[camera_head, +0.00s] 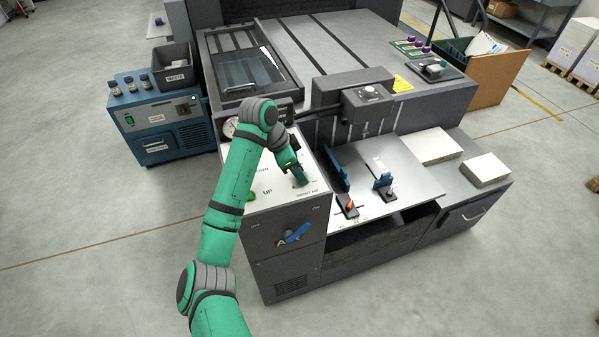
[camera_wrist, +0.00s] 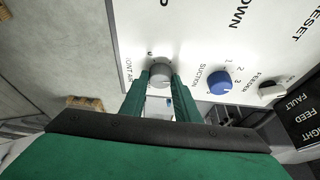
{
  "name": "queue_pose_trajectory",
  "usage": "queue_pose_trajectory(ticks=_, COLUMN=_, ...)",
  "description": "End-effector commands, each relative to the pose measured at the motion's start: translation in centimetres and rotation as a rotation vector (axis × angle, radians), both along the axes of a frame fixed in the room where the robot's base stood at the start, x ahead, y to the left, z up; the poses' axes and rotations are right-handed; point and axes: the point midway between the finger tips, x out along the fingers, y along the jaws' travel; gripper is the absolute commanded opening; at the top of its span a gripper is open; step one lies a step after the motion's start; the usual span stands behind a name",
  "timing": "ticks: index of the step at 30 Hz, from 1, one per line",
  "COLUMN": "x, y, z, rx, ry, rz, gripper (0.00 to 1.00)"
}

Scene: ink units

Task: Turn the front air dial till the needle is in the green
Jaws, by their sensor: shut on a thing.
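The front air dial (camera_wrist: 160,73) is a grey round knob on the white control panel (camera_wrist: 195,20), with its label partly visible beside it. My gripper (camera_wrist: 162,84) has one green finger on each side of the dial and is shut on it. In the head view my gripper (camera_head: 299,178) reaches down onto the panel at the "FRONT AIR" label, and hides the dial. A round white-faced gauge (camera_head: 229,128) shows at the panel's back left, partly behind my arm. Its needle and any green band are too small to read.
A green button (camera_head: 251,196) is left on the panel. A blue-handled valve (camera_head: 297,232) is on the front face below.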

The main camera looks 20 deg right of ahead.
Motion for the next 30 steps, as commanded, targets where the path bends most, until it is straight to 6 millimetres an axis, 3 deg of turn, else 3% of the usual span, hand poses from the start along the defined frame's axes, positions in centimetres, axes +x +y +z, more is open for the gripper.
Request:
queue_pose_trajectory(ticks=13, x=0.26, y=0.02, z=0.03, rx=0.001, ry=-0.001, rz=-0.265, gripper=0.06)
queue_pose_trajectory(ticks=30, x=0.28, y=0.04, z=0.03, rx=0.002, ry=-0.001, rz=-0.32, gripper=0.06)
